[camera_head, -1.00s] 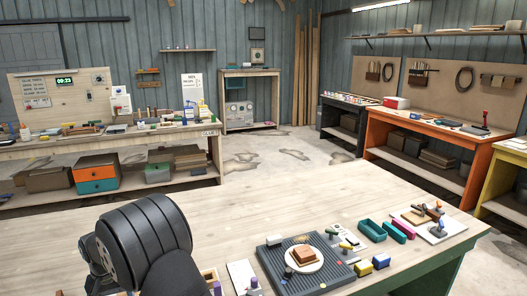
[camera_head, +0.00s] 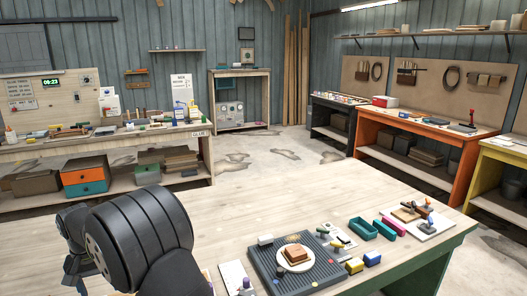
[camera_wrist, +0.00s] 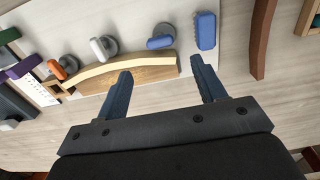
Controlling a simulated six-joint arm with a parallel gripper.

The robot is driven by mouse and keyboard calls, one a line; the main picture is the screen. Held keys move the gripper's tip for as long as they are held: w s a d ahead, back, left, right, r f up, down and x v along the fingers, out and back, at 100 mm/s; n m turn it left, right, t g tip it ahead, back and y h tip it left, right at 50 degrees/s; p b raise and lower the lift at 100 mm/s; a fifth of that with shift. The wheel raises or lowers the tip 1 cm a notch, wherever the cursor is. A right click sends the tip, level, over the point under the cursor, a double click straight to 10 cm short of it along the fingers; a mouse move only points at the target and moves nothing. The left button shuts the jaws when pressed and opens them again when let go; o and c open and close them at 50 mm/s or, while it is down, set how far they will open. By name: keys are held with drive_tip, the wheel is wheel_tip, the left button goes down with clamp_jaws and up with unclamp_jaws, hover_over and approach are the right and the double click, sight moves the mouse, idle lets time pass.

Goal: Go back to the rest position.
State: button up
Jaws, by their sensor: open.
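In the wrist view my gripper (camera_wrist: 161,66) is open, its two dark blue fingers apart with nothing between them. Beyond the fingertips a curved wooden strip (camera_wrist: 125,72) lies on a white board (camera_wrist: 90,32). Knobs with orange, white and blue tops stand along the strip's far side. A blue block (camera_wrist: 206,30) lies just beyond the right fingertip. Whether the fingers touch anything below is hard to tell, but they look clear. In the head view my dark arm fills the lower left, and my gripper is out of sight.
In the head view, a ribbed dark board (camera_head: 268,262) holds a white disc (camera_head: 312,262) with a wooden block on it. A teal tray (camera_head: 363,229) and small coloured blocks lie to its right. A white fixture board (camera_head: 440,228) is farther right. The tabletop (camera_head: 270,205) behind is bare.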

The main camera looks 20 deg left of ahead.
wheel_tip(320, 180, up, 9)
wheel_tip(320, 180, down, 18)
drive_tip(key=shift+r, duration=0.1)
drive_tip(key=shift+r+m, duration=0.1)
drive_tip(key=shift+m, duration=0.4)
wheel_tip(320, 180, up, 17)
drive_tip(key=f+n, duration=0.3)
drive_tip(key=f, duration=0.1)
drive_tip(key=f+n, duration=0.3)
drive_tip(key=f, duration=0.1)
drive_tip(key=f+n, duration=0.3)
drive_tip(key=f, duration=0.1)
drive_tip(key=shift+w+a+f, duration=0.1)
drive_tip(key=shift+a+f, duration=0.1)
drive_tip(key=shift+a, duration=0.05)
drive_tip(key=shift+f+n, duration=0.7)
drive_tip(key=shift+f, duration=0.1)
